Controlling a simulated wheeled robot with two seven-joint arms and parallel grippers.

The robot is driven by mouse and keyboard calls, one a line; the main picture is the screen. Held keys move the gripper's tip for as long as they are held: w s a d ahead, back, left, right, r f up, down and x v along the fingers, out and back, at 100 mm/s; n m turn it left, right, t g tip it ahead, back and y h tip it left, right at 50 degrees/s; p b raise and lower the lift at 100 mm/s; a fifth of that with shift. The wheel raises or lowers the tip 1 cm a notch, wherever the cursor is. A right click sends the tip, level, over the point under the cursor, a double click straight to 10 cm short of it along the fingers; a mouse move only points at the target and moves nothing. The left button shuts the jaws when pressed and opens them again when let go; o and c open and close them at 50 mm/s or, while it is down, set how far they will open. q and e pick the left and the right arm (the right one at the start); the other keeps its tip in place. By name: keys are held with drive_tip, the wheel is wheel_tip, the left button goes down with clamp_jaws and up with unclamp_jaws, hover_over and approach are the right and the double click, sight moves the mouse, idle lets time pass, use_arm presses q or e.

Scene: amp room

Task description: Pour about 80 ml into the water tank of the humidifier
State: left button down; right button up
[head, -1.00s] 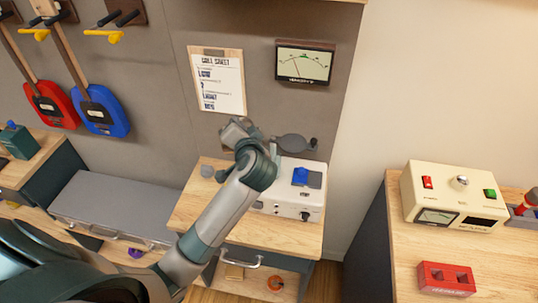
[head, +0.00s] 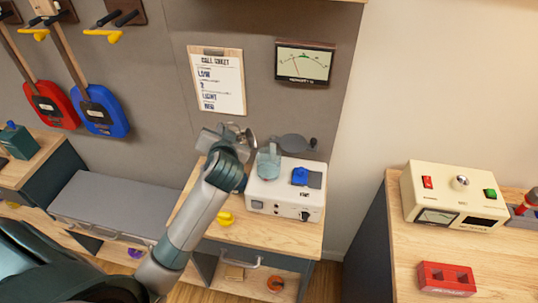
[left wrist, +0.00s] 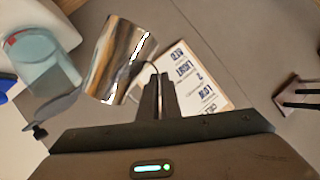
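The humidifier is a white box (head: 262,205) with a blue part on top, standing on a wooden cabinet top. Its clear, bluish water tank (head: 268,162) rises at its left rear and also shows in the left wrist view (left wrist: 42,58). A dark grey lid (head: 292,143) stands out behind the tank. My left gripper (head: 228,147) is just left of the tank. In the left wrist view its fingers (left wrist: 157,95) are closed at the thin handle of a shiny metal jug (left wrist: 121,60). The jug is beside the tank, apart from it in the head view. Its contents are hidden. My right gripper is out of view.
A yellow object (head: 225,218) lies on the cabinet top (head: 280,237) near my left forearm. A clipboard (head: 217,82) and a meter (head: 305,63) hang on the wall behind. A cream control box (head: 455,197) and a red block (head: 446,278) stand on the right-hand bench.

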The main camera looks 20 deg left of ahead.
use_arm(q)
drive_tip(key=shift+a, duration=0.1)
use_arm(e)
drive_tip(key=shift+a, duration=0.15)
use_arm(q)
drive_tip(key=shift+f, duration=0.1)
drive_tip(key=shift+s+a+f+n, duration=0.15)
drive_tip(key=shift+a+f+n, duration=0.15)
drive_tip(key=shift+f, duration=0.1)
drive_tip(key=shift+s+a+f+n+h, duration=0.1)
drive_tip(key=shift+a+f+n+h, duration=0.15)
drive_tip(key=shift+f+n+h, duration=0.2)
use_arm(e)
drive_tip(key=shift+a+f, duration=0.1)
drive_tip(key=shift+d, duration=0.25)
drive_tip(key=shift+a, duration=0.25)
use_arm(q)
drive_tip(key=shift+a+h, duration=0.2)
drive_tip(key=shift+h, duration=0.15)
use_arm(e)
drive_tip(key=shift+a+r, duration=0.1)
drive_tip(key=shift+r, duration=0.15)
